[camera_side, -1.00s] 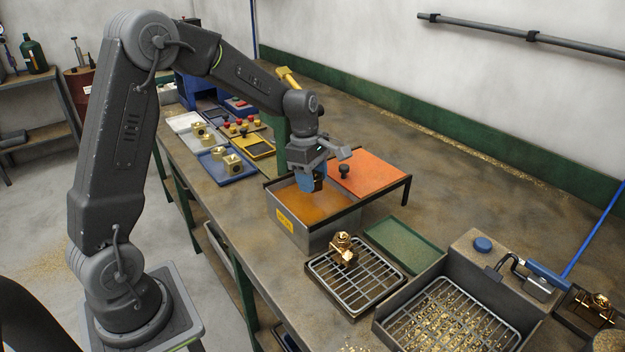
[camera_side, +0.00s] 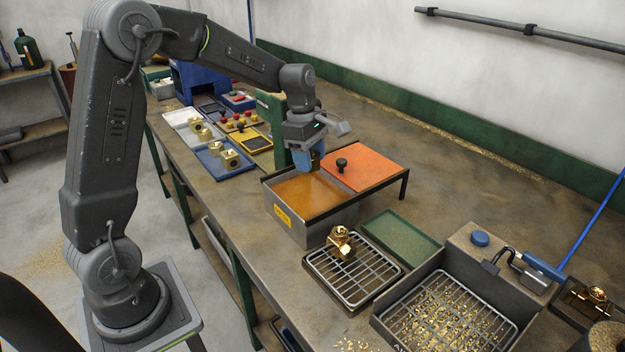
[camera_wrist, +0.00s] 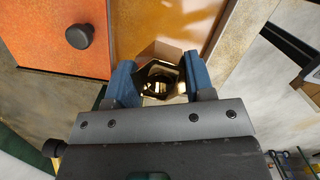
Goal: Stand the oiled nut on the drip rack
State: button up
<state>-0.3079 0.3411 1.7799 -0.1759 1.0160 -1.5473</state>
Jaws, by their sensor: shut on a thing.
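My gripper (camera_side: 309,166) is over the far end of the open oil bath (camera_side: 323,224), beside its orange lid (camera_side: 370,168). Its blue fingers are shut on a shiny brass nut (camera_wrist: 160,78), which shows between them in the wrist view. The side view hides most of this nut behind the fingers. The drip rack (camera_side: 364,278) is a wire grid in a shallow tray, to the right of the bath. Another brass piece (camera_side: 341,241) stands on the rack's far left part.
A larger grid bin (camera_side: 440,318) with brass chips stands at the front right. A blue tray (camera_side: 218,166) with brass nuts lies at the left. The lid's black knob (camera_side: 341,164) sticks up close to my gripper.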

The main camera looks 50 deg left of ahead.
jog(key=s+d+m, duration=0.4)
jog(key=s+d, duration=0.1)
jog(key=d, duration=0.7)
send_over(367, 277)
jog(key=shift+g, duration=0.3)
jog(key=f, duration=0.7)
jog(key=shift+a+f, duration=0.25)
jog(key=shift+a, duration=0.1)
jog(key=shift+d+f, duration=0.15)
jog(key=shift+d, duration=0.05)
jog(key=shift+f, duration=1.95)
jog(key=shift+f, duration=0.2)
jog(key=o, duration=1.2)
